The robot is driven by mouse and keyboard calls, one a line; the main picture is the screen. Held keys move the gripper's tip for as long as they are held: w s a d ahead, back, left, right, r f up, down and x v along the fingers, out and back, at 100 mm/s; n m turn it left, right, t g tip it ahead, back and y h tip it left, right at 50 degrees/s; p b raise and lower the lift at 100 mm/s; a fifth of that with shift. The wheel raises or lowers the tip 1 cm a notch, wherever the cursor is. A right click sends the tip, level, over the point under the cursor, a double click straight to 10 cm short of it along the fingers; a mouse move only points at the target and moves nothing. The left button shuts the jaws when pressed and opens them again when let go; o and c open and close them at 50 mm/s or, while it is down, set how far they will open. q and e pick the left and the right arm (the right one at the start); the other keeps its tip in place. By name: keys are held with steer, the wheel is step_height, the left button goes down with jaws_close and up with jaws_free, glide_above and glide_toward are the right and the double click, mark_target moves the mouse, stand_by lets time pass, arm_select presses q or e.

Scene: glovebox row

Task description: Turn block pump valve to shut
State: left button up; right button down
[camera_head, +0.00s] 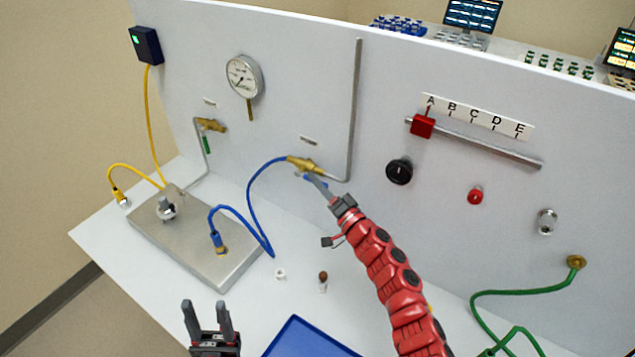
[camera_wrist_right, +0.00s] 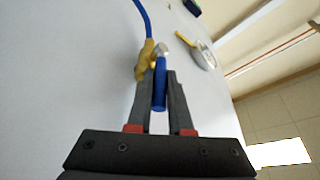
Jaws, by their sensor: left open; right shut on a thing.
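A brass valve (camera_head: 303,163) with a blue lever (camera_head: 312,179) is on the wall panel, between a blue hose and a grey pipe. My right gripper (camera_head: 321,186) is shut on the blue lever, partly hiding it. In the right wrist view the blue lever (camera_wrist_right: 160,90) lies between the two fingers, with the brass body (camera_wrist_right: 145,62) just beyond. I cannot tell the lever's exact angle to the pipe. My left gripper (camera_head: 206,312) is open and empty, low over the white bench, away from the valve.
A second brass valve (camera_head: 210,125) with a green lever is further left, below a round gauge (camera_head: 244,76). A metal block (camera_head: 185,240) with hoses stands on the bench. Two small items and a blue tray (camera_head: 310,340) are in front. A red slider (camera_head: 422,127) is right.

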stand_by(0.8)
steer(key=t+b, duration=0.1)
steer(key=b, duration=0.1)
steer(key=f+m+t+b, duration=0.1)
steer(key=b, duration=0.2)
steer(key=shift+f+t+y, duration=0.3)
steer(key=shift+y, duration=0.1)
steer(key=c, duration=0.8)
jaws_free()
steer(key=shift+c, duration=0.2)
